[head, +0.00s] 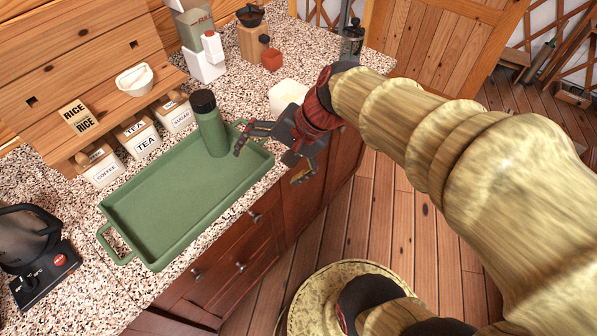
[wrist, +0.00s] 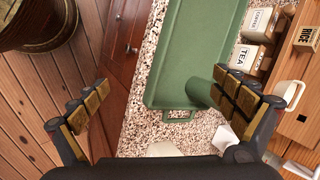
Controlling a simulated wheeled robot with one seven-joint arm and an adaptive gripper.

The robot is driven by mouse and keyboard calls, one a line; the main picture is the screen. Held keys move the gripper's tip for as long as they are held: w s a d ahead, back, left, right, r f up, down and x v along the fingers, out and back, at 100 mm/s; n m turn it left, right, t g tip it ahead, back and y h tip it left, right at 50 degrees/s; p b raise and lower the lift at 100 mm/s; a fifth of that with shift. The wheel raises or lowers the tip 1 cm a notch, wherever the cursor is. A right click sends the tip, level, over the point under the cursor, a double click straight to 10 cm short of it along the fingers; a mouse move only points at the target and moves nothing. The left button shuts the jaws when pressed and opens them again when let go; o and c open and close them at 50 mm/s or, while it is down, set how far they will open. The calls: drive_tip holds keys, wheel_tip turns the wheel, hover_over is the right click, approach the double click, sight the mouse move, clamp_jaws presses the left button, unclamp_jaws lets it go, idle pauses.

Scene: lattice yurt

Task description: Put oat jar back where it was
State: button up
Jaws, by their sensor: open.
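My gripper (head: 268,158) is open and empty, above the counter's front edge by the right end of the green tray (head: 165,215). In the wrist view its two fingers (wrist: 164,88) are spread wide with nothing between them gripped. No jar with an oat label can be read in either view. White canisters marked coffee (head: 104,172), tea (head: 146,145) and sugar (head: 179,118) stand in a row under the wooden shelf. A rice box (head: 78,118) stands on that shelf. A plain white container (head: 288,95) stands on the counter behind my gripper, partly hidden.
A dark-capped green flask (head: 211,128) stands at the tray's right end, close to my gripper. A kettle (head: 28,240) is at left. A white pitcher (head: 134,79) is on the shelf. The tray is otherwise empty.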

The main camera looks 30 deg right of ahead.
drive_tip(key=s+d+r+n+h, duration=0.1)
drive_tip(key=s+r+n+h, duration=0.1)
drive_tip(key=s+n, duration=0.2)
drive_tip(key=s+d+r+n+t+h, duration=0.1)
drive_tip(key=s+r+n+h, duration=0.1)
drive_tip(key=s+n, duration=0.2)
drive_tip(key=shift+s+d+n+h, duration=0.25)
drive_tip(key=shift+d+n+h, duration=0.05)
drive_tip(key=shift+n, duration=0.5)
